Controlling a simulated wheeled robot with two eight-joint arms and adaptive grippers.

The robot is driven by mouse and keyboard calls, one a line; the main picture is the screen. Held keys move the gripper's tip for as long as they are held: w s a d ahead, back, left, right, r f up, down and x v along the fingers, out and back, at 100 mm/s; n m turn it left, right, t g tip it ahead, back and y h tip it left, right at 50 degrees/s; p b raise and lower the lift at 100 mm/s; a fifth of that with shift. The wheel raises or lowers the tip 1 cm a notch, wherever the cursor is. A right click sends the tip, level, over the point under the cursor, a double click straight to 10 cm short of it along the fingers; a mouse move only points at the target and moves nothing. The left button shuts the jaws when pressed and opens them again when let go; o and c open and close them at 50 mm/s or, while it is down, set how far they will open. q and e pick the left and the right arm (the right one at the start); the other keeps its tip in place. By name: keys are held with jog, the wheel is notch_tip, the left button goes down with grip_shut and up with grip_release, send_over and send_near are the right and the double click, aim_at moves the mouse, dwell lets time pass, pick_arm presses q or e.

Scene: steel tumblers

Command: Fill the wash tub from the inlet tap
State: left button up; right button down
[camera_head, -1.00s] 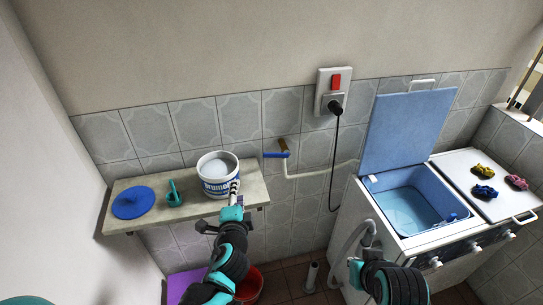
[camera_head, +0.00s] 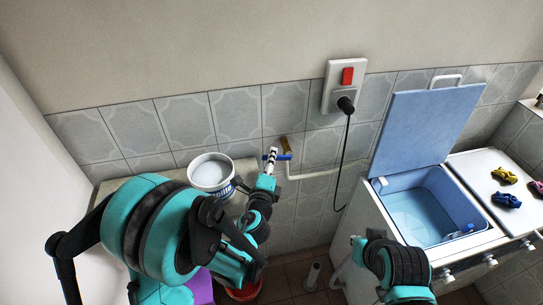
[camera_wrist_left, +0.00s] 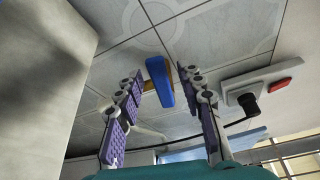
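The inlet tap on the tiled wall has a brass body (camera_head: 286,146) and a blue lever handle (camera_head: 286,158) lying level. A pale pipe (camera_head: 318,174) runs from it towards the machine. The wash tub (camera_head: 424,210) is blue inside, its lid (camera_head: 425,125) raised. I cannot tell how much water it holds. My left gripper (camera_head: 272,156) is at the tap. In the left wrist view, its open fingers (camera_wrist_left: 162,90) stand either side of the blue handle (camera_wrist_left: 160,82), with gaps visible. My right gripper (camera_head: 357,246) is before the machine; its fingers are unclear.
A white bucket of pale powder (camera_head: 211,172) stands on the wall shelf (camera_head: 105,172), partly behind my left arm. A plug (camera_head: 346,104) with a hanging black cord sits right of the tap.

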pick_arm(q)
jog(key=shift+w, duration=0.8)
grip_shut()
